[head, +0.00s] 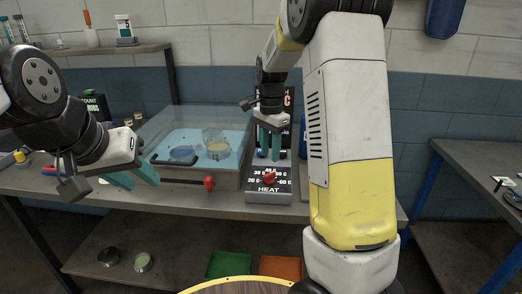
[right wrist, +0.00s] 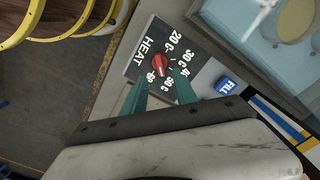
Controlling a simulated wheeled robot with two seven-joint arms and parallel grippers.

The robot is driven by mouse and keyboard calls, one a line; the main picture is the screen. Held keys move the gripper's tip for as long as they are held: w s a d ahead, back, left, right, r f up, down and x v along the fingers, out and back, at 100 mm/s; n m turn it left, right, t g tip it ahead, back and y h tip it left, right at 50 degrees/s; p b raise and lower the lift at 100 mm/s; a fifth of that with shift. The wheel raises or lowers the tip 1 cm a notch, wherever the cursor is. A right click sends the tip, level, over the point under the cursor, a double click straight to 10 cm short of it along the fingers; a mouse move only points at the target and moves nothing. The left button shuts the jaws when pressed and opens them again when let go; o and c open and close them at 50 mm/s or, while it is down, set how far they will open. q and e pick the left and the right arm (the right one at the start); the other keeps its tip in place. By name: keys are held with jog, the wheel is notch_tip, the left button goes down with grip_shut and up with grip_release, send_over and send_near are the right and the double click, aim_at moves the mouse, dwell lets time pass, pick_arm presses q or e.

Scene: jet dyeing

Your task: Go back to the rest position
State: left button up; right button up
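My left gripper (head: 136,176) is at the left in the head view, in front of the glass-walled tank, with its two teal fingers apart and nothing seen between them. My right gripper (head: 270,150) points down over the HEAT panel (head: 283,187). In the right wrist view its teal fingers (right wrist: 160,78) are spread, with the red knob (right wrist: 160,65) of the HEAT panel between and just beyond the tips. The knob (head: 270,178) also shows below the right gripper in the head view. I cannot tell whether the fingers touch it.
The glass-walled tank (head: 168,178) holds a beaker (head: 215,146) and a blue dish. A blue FILL button (right wrist: 226,85) lies beside the HEAT panel. Green (head: 229,265) and orange trays sit below the bench. Another table (head: 480,155) stands at the right, past a floor gap.

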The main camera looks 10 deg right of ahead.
jog(key=s+a+r+n+t+y, duration=0.1)
jog(key=s+r+n+t, duration=0.2)
jog(key=s, duration=0.9)
jog(key=s+a+r+n+t+y, duration=0.1)
jog(key=s+r+n+t, duration=0.2)
jog(key=s+r+n, duration=0.4)
jog(key=s+n, duration=0.2)
jog(key=s, duration=0.3)
jog(key=shift+s+r+n, duration=0.25)
jog(key=shift+r+n, duration=0.1)
jog(key=shift+n, duration=0.05)
